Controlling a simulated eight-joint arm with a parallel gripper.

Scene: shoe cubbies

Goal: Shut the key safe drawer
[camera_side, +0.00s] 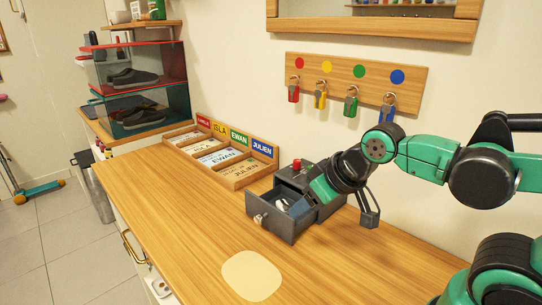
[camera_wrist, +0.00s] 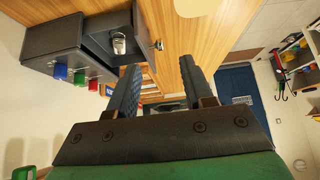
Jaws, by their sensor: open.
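A shiny metal cylinder (camera_side: 282,203) lies inside. In the wrist view the drawer (camera_wrist: 100,41), knob (camera_wrist: 159,45) and safe (camera_wrist: 50,50) show at upper left. My gripper (camera_side: 298,208) is low at the drawer; its blue fingers (camera_wrist: 160,75) are apart with nothing between them. I cannot tell whether they touch the drawer.
A wooden tray with name cards (camera_side: 215,155) stands behind the safe at left. Colour-tagged keys hang on a wall rack (camera_side: 345,80) above. The counter (camera_side: 185,205) is clear in front and at left, apart from a pale rounded patch (camera_side: 251,275).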

